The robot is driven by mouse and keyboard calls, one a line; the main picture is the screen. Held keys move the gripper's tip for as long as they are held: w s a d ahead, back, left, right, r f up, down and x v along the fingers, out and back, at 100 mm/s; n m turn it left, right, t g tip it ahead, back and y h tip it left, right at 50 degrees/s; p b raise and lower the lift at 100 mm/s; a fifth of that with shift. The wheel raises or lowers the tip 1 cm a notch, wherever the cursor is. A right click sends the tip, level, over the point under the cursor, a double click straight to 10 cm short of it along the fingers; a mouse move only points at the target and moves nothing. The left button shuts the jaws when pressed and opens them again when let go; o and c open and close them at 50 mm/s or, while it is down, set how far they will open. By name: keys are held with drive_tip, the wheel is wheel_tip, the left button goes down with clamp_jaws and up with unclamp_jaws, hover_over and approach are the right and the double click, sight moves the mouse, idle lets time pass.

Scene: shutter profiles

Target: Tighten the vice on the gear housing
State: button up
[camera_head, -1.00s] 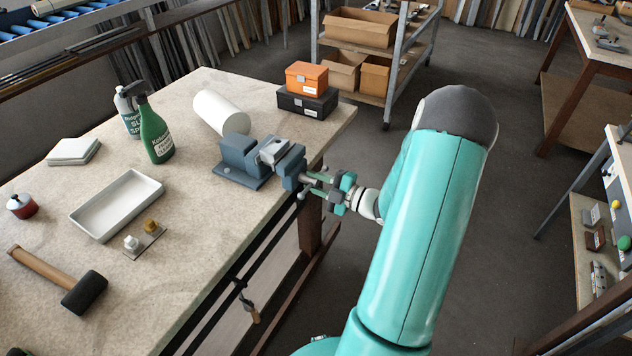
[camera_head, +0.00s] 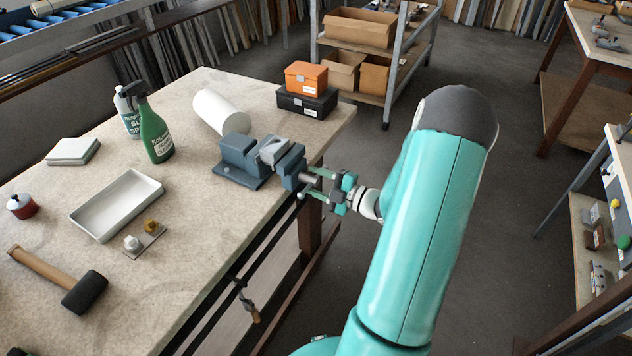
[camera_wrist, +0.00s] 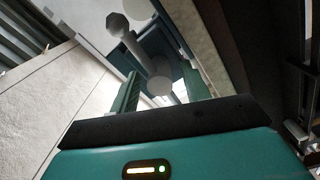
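The blue-grey vice (camera_head: 238,160) stands at the right edge of the workbench. The light grey gear housing (camera_head: 273,150) sits between its jaws; I cannot tell whether both jaws touch it. The vice's screw (camera_head: 310,179) points out past the bench edge toward my gripper (camera_head: 314,183). In the wrist view, the handle bar (camera_wrist: 133,48) with its round ends lies ahead of my gripper (camera_wrist: 161,88). The fingers are apart, one on each side of the nearer round end, with gaps visible on both sides. The hidden side of the screw cannot be seen.
The workbench (camera_head: 190,250) carries a white roll (camera_head: 219,112), spray bottles, a white tray (camera_head: 117,206), a mallet (camera_head: 60,280) and stacked orange and black boxes (camera_head: 306,90). A shelf with cartons (camera_head: 361,28) stands behind. The floor right of the bench is open around my arm.

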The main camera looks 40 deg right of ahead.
drive_tip(key=v, duration=1.3)
drive_tip(key=shift+s+d, duration=0.15)
drive_tip(key=shift+s, duration=0.2)
